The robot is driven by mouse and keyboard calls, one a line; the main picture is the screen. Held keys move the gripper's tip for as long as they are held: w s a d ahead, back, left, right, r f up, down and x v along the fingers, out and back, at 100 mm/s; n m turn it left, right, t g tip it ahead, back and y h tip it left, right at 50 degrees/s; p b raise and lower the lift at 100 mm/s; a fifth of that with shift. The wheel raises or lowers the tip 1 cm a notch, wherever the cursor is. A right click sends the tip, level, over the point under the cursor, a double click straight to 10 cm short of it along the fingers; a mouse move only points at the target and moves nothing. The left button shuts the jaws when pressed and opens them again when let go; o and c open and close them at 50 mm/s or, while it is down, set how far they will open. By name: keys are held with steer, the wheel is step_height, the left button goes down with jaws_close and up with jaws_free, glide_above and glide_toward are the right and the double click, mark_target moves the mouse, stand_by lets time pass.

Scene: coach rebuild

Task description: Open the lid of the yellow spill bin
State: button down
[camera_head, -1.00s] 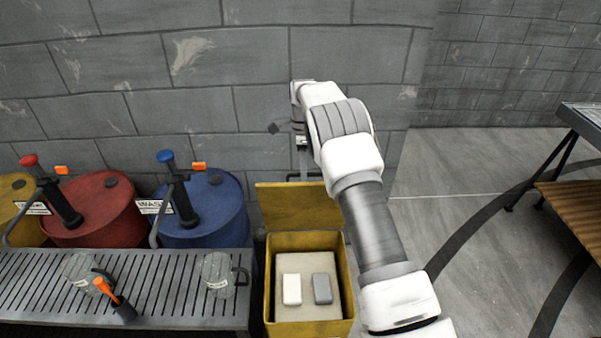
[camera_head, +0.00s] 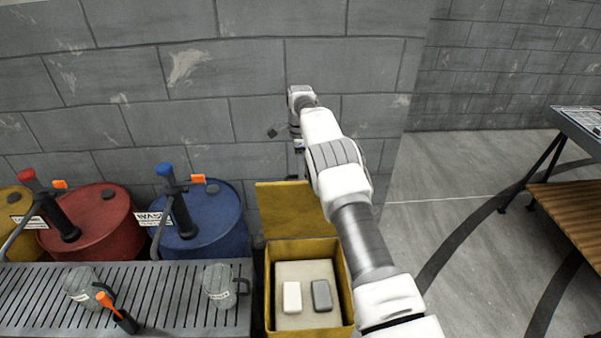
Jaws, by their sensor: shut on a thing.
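The yellow spill bin (camera_head: 347,285) stands at the lower middle, its top open. Its yellow lid (camera_head: 297,210) is swung up and back behind the opening, against the wall side. Inside the bin, a white block (camera_head: 292,297) and a grey block (camera_head: 321,295) lie on a pale surface. My arm reaches past the bin's right side and bends down at its far end. My gripper (camera_head: 299,165) is just above the lid's top edge, small and partly hidden by my arm. It is shut on the lid, though the contact itself is not clear.
Left of the bin is a slatted grey bench (camera_head: 190,310) with glass jugs (camera_head: 218,285) and an orange-handled tool (camera_head: 118,314). Behind it stand blue (camera_head: 215,225), red (camera_head: 95,225) and yellow (camera_head: 12,205) drums.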

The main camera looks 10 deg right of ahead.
steer(key=shift+s+f, duration=0.15)
steer(key=shift+f, duration=0.25)
steer(key=c, duration=0.9)
jaws_free()
steer(key=shift+w, duration=0.2)
steer(key=shift+r, duration=0.25)
steer(key=shift+r, duration=0.3)
step_height(320, 180, up, 3)
steer(key=shift+f, duration=0.1)
steer(key=s+d+r+b, duration=0.1)
steer(key=d+r, duration=0.1)
steer(key=d, duration=0.1)
steer(key=s+d+r+b, duration=0.1)
steer(key=s+d+r, duration=0.1)
steer(key=d+r, duration=0.1)
steer(key=s+d+r+b, duration=0.1)
steer(key=s+d+r, duration=0.1)
steer(key=d, duration=0.2)
steer(key=shift+s+d+r, duration=0.1)
steer(key=shift+d+r, duration=0.1)
steer(key=shift+d, duration=0.05)
